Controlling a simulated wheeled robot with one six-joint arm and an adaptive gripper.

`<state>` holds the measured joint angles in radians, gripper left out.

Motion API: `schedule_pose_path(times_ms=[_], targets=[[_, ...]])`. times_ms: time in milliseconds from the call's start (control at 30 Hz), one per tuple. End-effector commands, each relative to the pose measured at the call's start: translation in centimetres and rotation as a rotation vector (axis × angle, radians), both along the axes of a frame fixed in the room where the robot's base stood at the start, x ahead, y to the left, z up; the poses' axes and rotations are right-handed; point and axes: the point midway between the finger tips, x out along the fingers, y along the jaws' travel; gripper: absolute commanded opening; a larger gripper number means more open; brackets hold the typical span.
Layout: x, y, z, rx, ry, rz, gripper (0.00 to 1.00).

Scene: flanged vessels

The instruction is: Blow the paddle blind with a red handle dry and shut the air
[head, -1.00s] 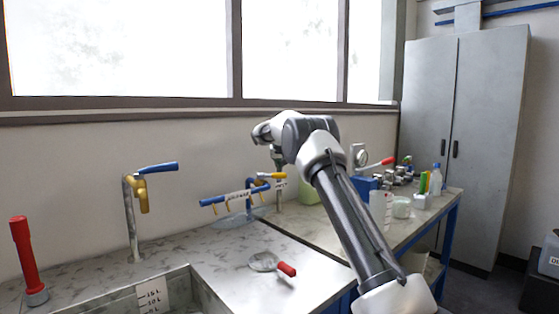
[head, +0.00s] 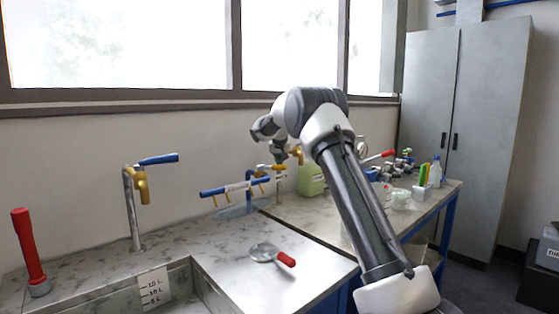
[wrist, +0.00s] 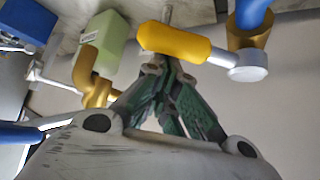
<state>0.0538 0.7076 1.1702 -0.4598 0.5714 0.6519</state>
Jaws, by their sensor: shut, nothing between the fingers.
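The paddle blind is a flat round grey disc (head: 264,252) with a red handle (head: 287,260). It lies on the counter right of the sink. Behind it is a blue air rail (head: 236,187) with several small yellow nozzles. A yellow valve lever (head: 272,167) sits just above the rail. My gripper (head: 280,160) is shut and empty, pointing down close to this lever. In the wrist view the shut fingers (wrist: 162,70) are right beside the yellow lever (wrist: 174,42); I cannot tell whether they touch it. The paddle blind is not in the wrist view.
A tap with a blue lever (head: 158,159) stands behind the sink (head: 190,285). A red-handled tool (head: 29,250) stands at the left. A green canister (head: 311,181) and several vessels stand on the right bench. The counter around the paddle blind is clear.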

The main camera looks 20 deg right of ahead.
Motion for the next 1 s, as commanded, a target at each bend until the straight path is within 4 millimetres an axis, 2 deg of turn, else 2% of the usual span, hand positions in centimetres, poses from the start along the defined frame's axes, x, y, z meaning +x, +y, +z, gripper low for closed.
schedule_pose_path(times_ms=[467, 1000], targets=[[-0.8, 0.2, -0.1, 0.0, 0.002, -0.098, 0.0], [-3.0, 1.0, 0.0, 0.0, 0.0, -0.402, 0.0]])
